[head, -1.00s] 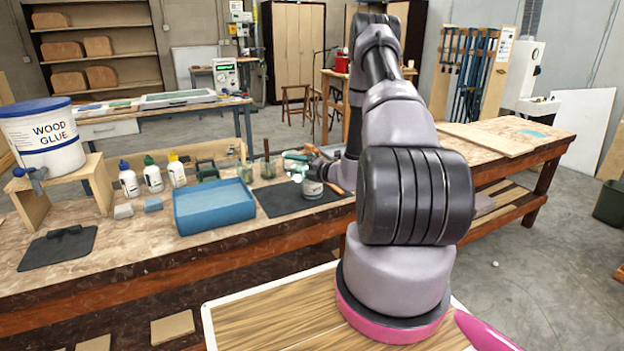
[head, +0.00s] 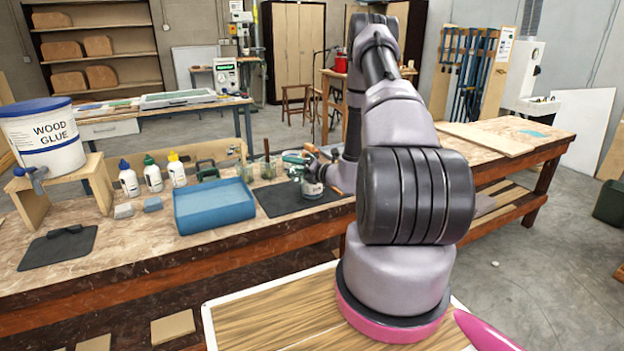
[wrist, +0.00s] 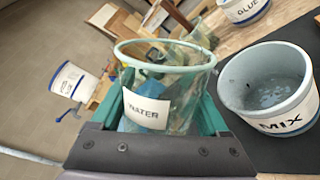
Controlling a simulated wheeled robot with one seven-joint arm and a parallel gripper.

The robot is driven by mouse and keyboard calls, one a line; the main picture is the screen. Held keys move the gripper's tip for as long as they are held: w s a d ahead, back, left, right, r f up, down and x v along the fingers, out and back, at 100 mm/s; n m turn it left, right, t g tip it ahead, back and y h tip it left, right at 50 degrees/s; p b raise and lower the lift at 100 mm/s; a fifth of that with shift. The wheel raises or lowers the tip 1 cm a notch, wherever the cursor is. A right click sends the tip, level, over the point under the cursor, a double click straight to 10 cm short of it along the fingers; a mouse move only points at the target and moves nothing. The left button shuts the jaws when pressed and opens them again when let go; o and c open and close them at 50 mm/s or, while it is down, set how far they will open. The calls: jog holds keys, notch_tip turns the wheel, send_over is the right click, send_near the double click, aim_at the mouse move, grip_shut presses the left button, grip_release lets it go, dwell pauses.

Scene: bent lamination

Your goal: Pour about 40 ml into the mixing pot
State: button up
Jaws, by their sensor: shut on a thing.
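My gripper (wrist: 162,112) is shut on a clear glass beaker (wrist: 182,98) with a pale green rim and a WATER label. Green fingers show on both sides of the glass. The water level inside is hard to make out. The grey mixing pot (wrist: 250,98), labelled MIX, stands on the black mat just right of the beaker in the wrist view, apart from it. Its inside looks wet, with small pale specks. In the head view my gripper (head: 297,168) is over the mat (head: 280,203), beside the pot (head: 313,188), which is partly hidden.
A pot labelled GLUE (wrist: 243,10) stands behind the mixing pot. A blue tray (head: 213,207) lies left of the mat, with several capped bottles (head: 152,174) behind it. A wood glue bucket (head: 43,140) sits on a wooden stand at the far left.

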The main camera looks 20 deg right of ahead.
jog(key=shift+w+d+f, duration=0.1)
jog(key=shift+f, duration=0.1)
jog(key=shift+w+d+r+n+t, duration=0.2)
jog(key=shift+r+n+t, duration=0.15)
jog(key=shift+n, duration=0.65)
jog(key=shift+f+n, duration=0.35)
jog(key=shift+n, duration=0.35)
dwell(0.3)
